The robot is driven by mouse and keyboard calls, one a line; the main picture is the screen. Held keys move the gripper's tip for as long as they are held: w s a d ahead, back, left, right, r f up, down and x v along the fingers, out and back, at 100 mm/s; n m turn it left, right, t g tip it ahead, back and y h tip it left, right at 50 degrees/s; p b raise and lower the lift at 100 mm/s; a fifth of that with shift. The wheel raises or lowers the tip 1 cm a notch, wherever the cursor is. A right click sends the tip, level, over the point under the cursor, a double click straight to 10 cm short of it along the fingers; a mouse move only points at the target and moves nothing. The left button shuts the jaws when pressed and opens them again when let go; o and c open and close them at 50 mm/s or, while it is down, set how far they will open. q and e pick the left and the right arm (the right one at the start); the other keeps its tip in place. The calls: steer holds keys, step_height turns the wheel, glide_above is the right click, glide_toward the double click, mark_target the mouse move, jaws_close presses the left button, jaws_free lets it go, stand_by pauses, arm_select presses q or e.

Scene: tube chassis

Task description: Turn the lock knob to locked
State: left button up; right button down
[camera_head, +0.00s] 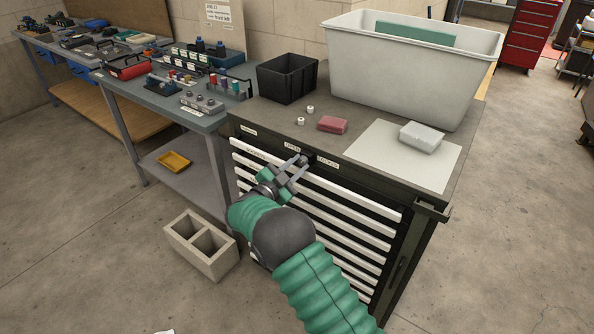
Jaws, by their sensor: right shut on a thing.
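The dark tool cabinet (420,195) has a lock on its front top rail. An "OPEN" label (292,148) sits left of the lock and a "LOCKED" label (328,162) right of it. My right gripper (300,162) reaches up to the rail between the two labels and is shut on the lock knob. The fingers mostly hide the knob, so I cannot tell which way it points. My left gripper is not in view.
White drawer fronts (350,214) lie below the rail. On the cabinet top are a black bin (287,78), a large grey tub (400,75), a red block (332,125) and a light grey box (421,137). A concrete block (205,262) stands on the floor at left.

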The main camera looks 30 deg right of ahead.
steer(key=shift+m, duration=0.4)
steer(key=shift+b, duration=0.3)
steer(key=c, duration=1.2)
jaws_free()
steer(key=shift+w, duration=0.15)
steer(key=shift+o, duration=0.2)
steer(key=shift+f, duration=0.1)
